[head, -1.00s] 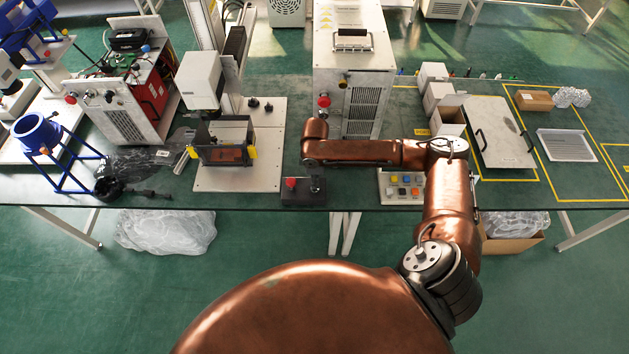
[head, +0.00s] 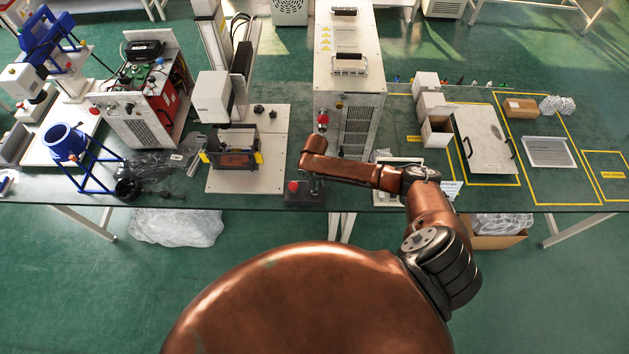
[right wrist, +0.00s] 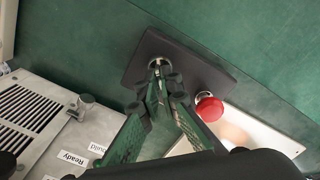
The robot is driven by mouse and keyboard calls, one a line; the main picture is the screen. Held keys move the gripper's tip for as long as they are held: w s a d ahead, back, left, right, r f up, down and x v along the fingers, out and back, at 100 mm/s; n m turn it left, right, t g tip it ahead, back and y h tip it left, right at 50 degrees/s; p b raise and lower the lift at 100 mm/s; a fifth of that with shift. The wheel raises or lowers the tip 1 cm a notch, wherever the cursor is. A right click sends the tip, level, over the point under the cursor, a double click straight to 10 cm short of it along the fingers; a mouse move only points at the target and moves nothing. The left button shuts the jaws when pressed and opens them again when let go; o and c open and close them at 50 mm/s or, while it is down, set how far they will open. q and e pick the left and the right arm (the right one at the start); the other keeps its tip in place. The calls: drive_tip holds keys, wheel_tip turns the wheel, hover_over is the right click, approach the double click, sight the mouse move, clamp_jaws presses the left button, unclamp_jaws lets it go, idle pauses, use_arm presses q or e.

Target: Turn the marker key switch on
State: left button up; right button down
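The marker key switch (right wrist: 157,63) is a small silvery lock on a dark control box (right wrist: 146,75), beside a red button (right wrist: 208,107). In the head view the box (head: 290,201) lies near the table's front edge. My right gripper (right wrist: 164,80) points down at the switch in the right wrist view. Its fingertips are close together right at the switch and partly cover it. I cannot tell whether they grip the key. In the head view my right gripper (head: 318,186) is small, below my copper wrist, at the box's right end. My left gripper is out of view.
A tall white cabinet (head: 350,75) stands just behind the box. The marker's base plate (head: 270,175) is to its left. A white panel (head: 386,197) lies to its right, partly behind my arm. Labels and a vent show beside the gripper in the wrist view.

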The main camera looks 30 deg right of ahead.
drive_tip(key=shift+w+r+m+p, duration=0.15)
drive_tip(key=shift+m+p, duration=1.35)
drive_tip(key=c, duration=2.2)
unclamp_jaws()
drive_tip(key=shift+o, duration=0.2)
wheel_tip(320, 180, up, 12)
drive_tip(key=shift+a, duration=0.1)
